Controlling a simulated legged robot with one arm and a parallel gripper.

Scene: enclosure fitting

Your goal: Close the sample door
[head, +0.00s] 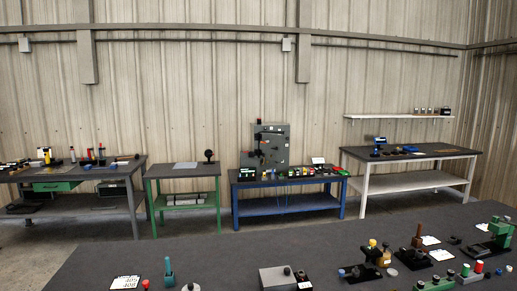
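I cannot pick out the sample door with certainty. A grey upright enclosure (271,145) with small dark and coloured fittings on its front stands on the blue workbench (288,208) against the back wall. It is too small to tell whether a door on it is open or shut. A low grey box (273,279) sits at the front edge of the near dark table (215,258), cut off by the bottom of the picture. My gripper is not in the head view.
Several parts, including a green fixture (497,235), crowd the near table's right side; a teal tool (169,270) stands left. Behind are a grey bench (125,200), a green bench (184,172) and a white-legged bench (415,181). A shelf (398,117) hangs at right.

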